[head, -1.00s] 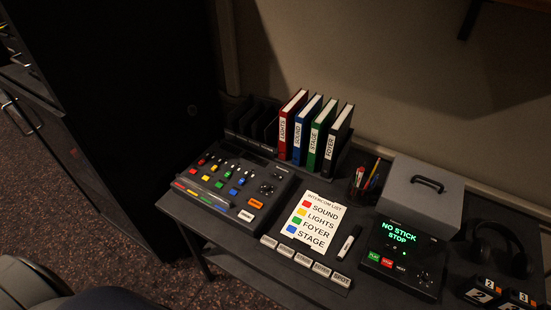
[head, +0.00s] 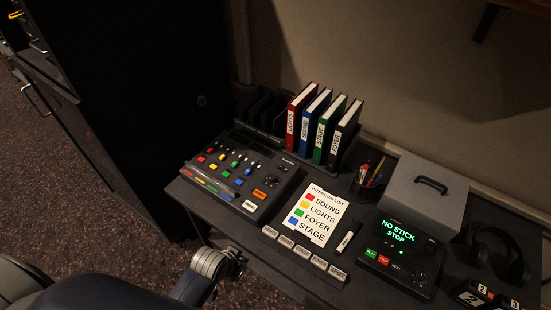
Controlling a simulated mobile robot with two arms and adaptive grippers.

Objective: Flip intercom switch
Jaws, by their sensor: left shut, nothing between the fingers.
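The dark desk console (head: 243,168) stands at the desk's left with rows of red, yellow, green and blue buttons. Small pale switches (head: 234,164) sit among them; their positions are too small to read. A white card headed intercom list (head: 318,214) lies right of it, with red for sound, yellow for lights, green for foyer and blue for stage. My left gripper (head: 236,257) is low in the picture, in front of the desk's front edge, apart from the console. It is shut and empty, its fingers dark and hardly distinct. My right gripper is out of view.
Red, blue, green and black binders (head: 325,125) stand behind the console. A row of label blocks (head: 303,252), a marker (head: 348,238), a player reading "NO STICK STOP" (head: 400,258), a pen cup (head: 369,182), a grey box (head: 425,190) and headphones (head: 505,252) fill the right side.

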